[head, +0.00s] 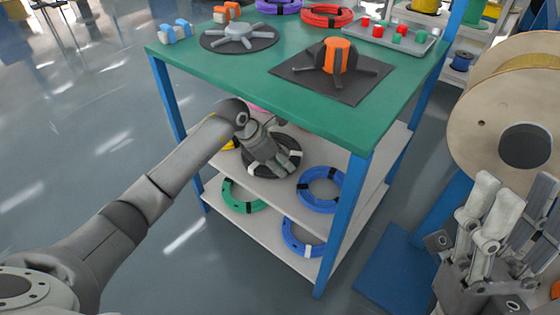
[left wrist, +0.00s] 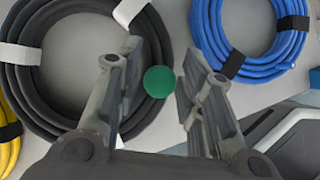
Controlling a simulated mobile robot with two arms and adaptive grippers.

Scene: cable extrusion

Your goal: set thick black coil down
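The thick black coil (head: 292,160) with white bands lies on the middle shelf under the green tabletop. It fills the left of the left wrist view (left wrist: 65,122), cut off by the frame. My left gripper (head: 270,165) reaches in over it and hides part of it in the head view. In the left wrist view its fingers (left wrist: 158,75) are spread apart with no cable between them. One finger overlaps the coil's right side; I cannot tell if it touches. A round green spot shows between the fingers. My right gripper (head: 512,200) is open and empty at the lower right.
A blue coil (head: 338,187) lies right of the black one on that shelf. Green (head: 241,207) and blue (head: 292,243) coils lie on the lower shelf. The tabletop (head: 245,69) and blue front post (head: 345,215) are close to my left arm. A large spool (head: 480,130) stands right.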

